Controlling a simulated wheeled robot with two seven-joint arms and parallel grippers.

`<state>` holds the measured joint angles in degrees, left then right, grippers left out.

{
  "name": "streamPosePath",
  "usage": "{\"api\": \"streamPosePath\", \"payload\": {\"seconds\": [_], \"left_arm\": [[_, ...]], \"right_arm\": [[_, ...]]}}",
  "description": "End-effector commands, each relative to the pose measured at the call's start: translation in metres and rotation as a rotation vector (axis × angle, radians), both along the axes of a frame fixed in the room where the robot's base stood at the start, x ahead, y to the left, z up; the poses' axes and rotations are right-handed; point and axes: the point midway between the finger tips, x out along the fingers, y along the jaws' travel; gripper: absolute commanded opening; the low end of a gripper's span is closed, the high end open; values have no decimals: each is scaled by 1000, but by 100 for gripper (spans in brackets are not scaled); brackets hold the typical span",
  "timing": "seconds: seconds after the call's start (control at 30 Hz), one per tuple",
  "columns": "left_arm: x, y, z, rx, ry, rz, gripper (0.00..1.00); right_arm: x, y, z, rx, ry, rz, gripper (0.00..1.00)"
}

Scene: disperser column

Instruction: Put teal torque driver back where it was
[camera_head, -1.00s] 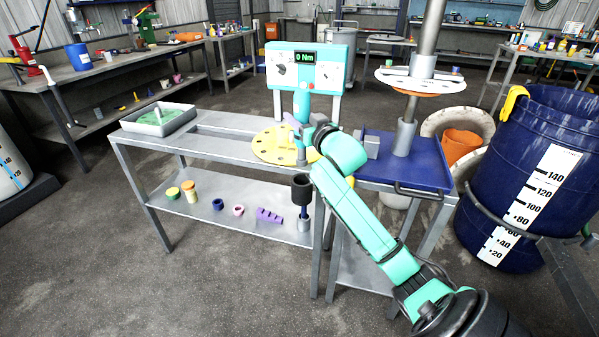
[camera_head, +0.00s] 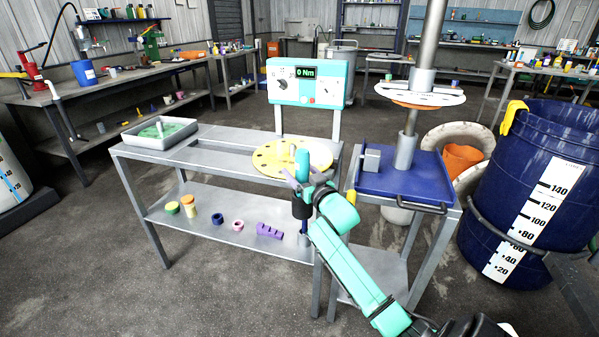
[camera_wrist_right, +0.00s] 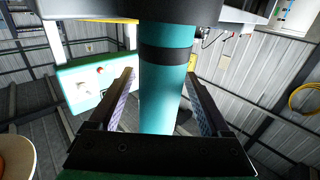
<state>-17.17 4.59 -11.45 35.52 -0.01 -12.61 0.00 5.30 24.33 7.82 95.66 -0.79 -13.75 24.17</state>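The teal torque driver (camera_head: 302,166) stands upright, its lower end at the black cup (camera_head: 301,207) of a holder on a blue post over the lower shelf. My right gripper (camera_head: 305,178) is at the driver, with one purple-padded finger on each side. In the right wrist view, the driver (camera_wrist_right: 166,80), with a black band, passes between the two fingers, with gaps beside it, so the gripper looks open around it. The driver's lower end is hidden in the cup. My left gripper is not in view.
A yellow disc (camera_head: 266,160) with a pale post lies on the bench behind the gripper. A teal panel (camera_head: 308,86) reading 0 Nm stands behind. A blue tray (camera_head: 385,183) with a metal column is to the right. A purple stepped block (camera_head: 269,231) sits on the lower shelf.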

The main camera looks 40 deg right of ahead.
Motion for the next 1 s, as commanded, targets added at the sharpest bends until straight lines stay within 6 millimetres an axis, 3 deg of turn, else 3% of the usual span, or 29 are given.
{"api": "streamPosePath", "payload": {"seconds": [0.27,0.37,0.73,1.0], "left_arm": [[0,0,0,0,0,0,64],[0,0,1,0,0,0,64],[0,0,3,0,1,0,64],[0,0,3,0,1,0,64]], "right_arm": [[-5,1,0,0,0,0,82],[-19,4,-1,0,2,1,82],[-103,19,-3,2,3,-1,82],[-118,22,-2,0,-1,-1,82]]}}
